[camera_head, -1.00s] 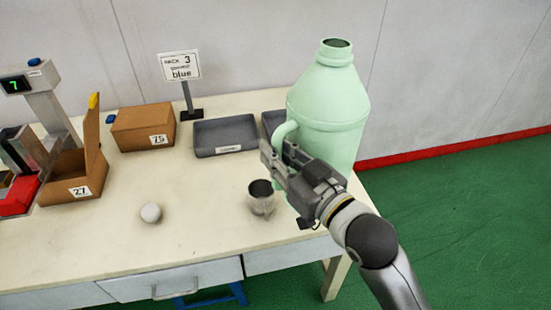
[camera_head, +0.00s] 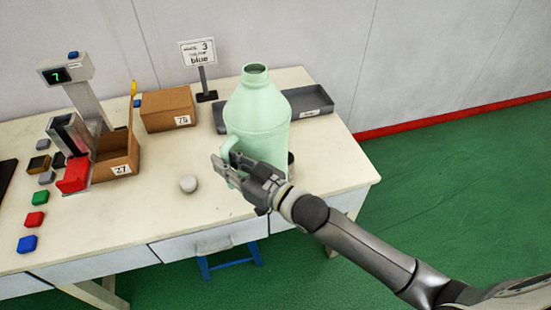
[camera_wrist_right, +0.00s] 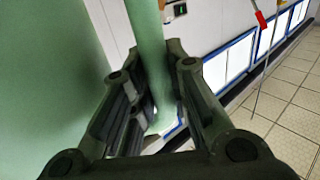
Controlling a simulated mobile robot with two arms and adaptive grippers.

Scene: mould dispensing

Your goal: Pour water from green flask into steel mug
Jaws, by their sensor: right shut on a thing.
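The green flask (camera_head: 258,112) is a large pale green jug with an open neck. It stands upright in the head view, over the right part of the table. My right gripper (camera_head: 226,170) is shut on its handle (camera_head: 231,146). In the right wrist view the handle (camera_wrist_right: 146,35) runs between the fingers (camera_wrist_right: 150,105), with the flask body (camera_wrist_right: 45,70) at the left. The steel mug (camera_head: 291,158) is almost wholly hidden behind the flask; only a dark sliver shows at its right. I cannot tell whether the flask touches the table. My left gripper is out of view.
Grey trays (camera_head: 312,104), a cardboard box (camera_head: 168,108), an open box (camera_head: 118,160) and a sign (camera_head: 199,53) stand behind and left. Coloured blocks lie at far left. The table's right end is clear.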

